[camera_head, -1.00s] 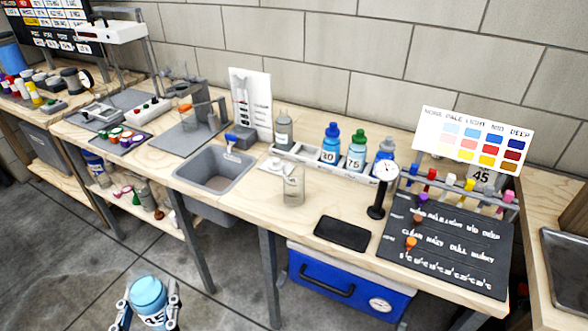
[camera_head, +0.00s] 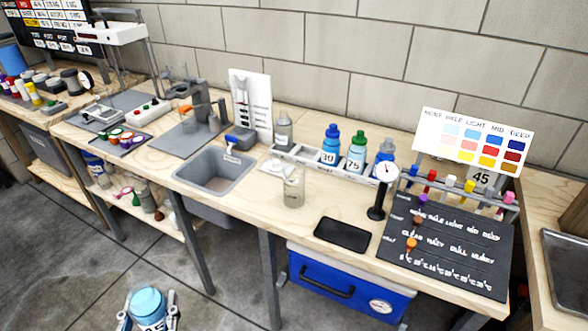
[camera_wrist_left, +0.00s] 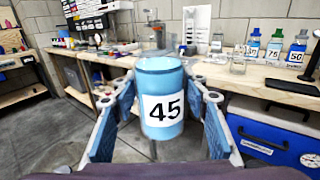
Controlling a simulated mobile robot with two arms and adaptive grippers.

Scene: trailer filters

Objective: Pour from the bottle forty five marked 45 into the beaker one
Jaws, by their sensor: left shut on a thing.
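My left gripper (camera_head: 148,318) is at the bottom of the head view, in front of the bench and over the floor. It is shut on a light blue bottle (camera_head: 147,301). In the left wrist view the bottle (camera_wrist_left: 161,77) stands about upright between the fingers, and its label reads 45. The clear glass beaker (camera_head: 293,190) stands on the bench right of the sink; it also shows in the left wrist view (camera_wrist_left: 238,64). The bottle is well apart from the beaker. My right gripper is not in view.
A grey sink (camera_head: 215,170) lies left of the beaker. Bottles 30 (camera_head: 330,150) and 75 (camera_head: 357,154) stand in a white rack behind it. A black pad (camera_head: 343,234) and a dial gauge (camera_head: 387,168) are to its right. A blue cooler (camera_head: 350,285) sits under the bench.

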